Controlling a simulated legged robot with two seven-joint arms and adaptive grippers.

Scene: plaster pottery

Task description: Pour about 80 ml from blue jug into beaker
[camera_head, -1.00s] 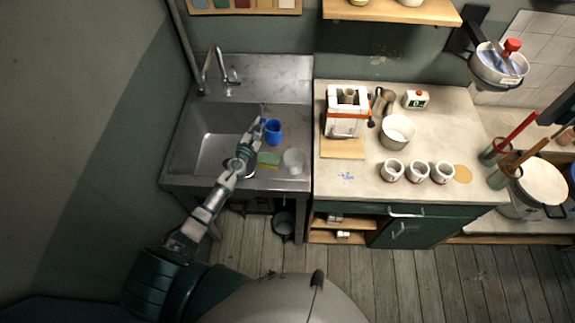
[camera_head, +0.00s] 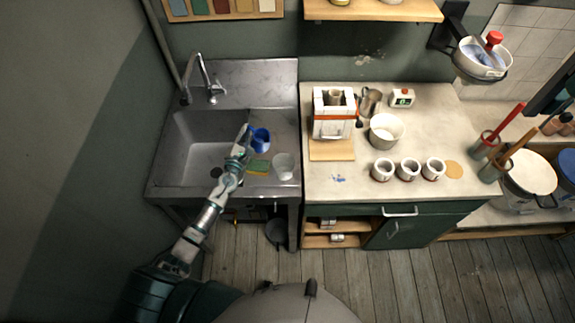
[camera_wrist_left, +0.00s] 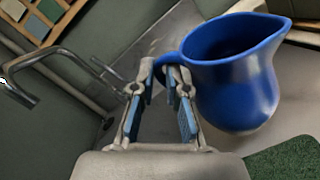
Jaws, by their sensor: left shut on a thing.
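The blue jug (camera_head: 260,139) is at the right side of the sink basin, behind the sponge. In the left wrist view the jug (camera_wrist_left: 235,80) shows its open mouth, with the spout toward the right. No liquid can be made out inside. My left gripper (camera_head: 247,141) is shut on the jug's handle, left of its body; its fingers (camera_wrist_left: 173,80) also show in the left wrist view. I cannot tell whether the jug touches the sink. A pale, translucent beaker (camera_head: 284,167) stands on the sink ledge, to the right and nearer than the jug. My right gripper is not in view.
A green and yellow sponge (camera_head: 258,167) lies left of the beaker; its green side shows in the left wrist view (camera_wrist_left: 285,160). The tap (camera_head: 208,80) rises behind the basin. White cups (camera_head: 408,169) and a white pot (camera_head: 386,131) stand on the counter to the right.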

